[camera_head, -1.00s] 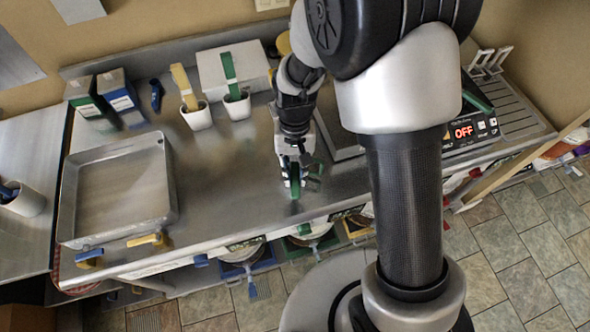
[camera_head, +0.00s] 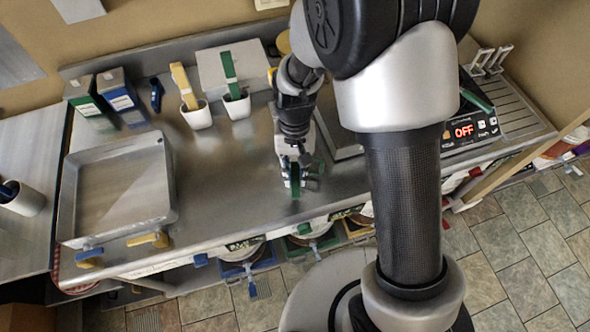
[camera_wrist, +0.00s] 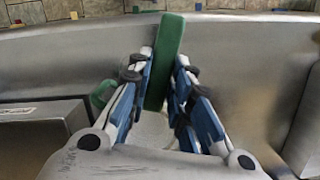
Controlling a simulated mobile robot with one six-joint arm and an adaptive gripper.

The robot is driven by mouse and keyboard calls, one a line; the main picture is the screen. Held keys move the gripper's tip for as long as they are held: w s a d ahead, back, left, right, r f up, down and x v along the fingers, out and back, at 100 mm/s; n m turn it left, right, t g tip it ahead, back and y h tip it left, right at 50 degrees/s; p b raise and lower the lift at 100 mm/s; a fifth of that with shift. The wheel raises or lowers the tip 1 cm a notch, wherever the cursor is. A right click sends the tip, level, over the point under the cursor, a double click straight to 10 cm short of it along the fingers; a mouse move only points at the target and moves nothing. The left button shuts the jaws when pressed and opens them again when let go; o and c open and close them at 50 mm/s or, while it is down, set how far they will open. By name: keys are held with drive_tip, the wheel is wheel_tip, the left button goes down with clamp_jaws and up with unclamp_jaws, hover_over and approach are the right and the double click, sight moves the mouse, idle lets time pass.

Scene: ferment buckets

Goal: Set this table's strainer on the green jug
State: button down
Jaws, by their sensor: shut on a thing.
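My gripper (camera_head: 297,183) is low over the front part of the steel worktop. In the wrist view my gripper (camera_wrist: 160,85) is shut on a long green bar (camera_wrist: 168,45), which looks like a handle. The green bar also shows in the head view (camera_head: 295,182). A pale shape (camera_wrist: 150,128) lies below the bar between the fingers. A second green piece (camera_wrist: 103,93) shows beside the left finger. I cannot tell whether the held thing is the strainer or the jug; its lower part is hidden by the fingers. No other strainer or jug can be made out clearly.
A steel tray (camera_head: 72,205) stands on the left of the worktop (camera_head: 225,200). White holders with a yellow handle (camera_head: 182,85) and a green handle (camera_head: 229,68) stand at the back, near a white box (camera_head: 255,62). Buckets hang below the front edge.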

drive_tip(key=c, duration=1.4)
unclamp_jaws()
drive_tip(key=shift+o, duration=0.4)
drive_tip(key=o, duration=0.5)
drive_tip(key=shift+r+p, duration=2.75)
drive_tip(key=shift+r, duration=0.75)
drive_tip(key=shift+r, duration=0.1)
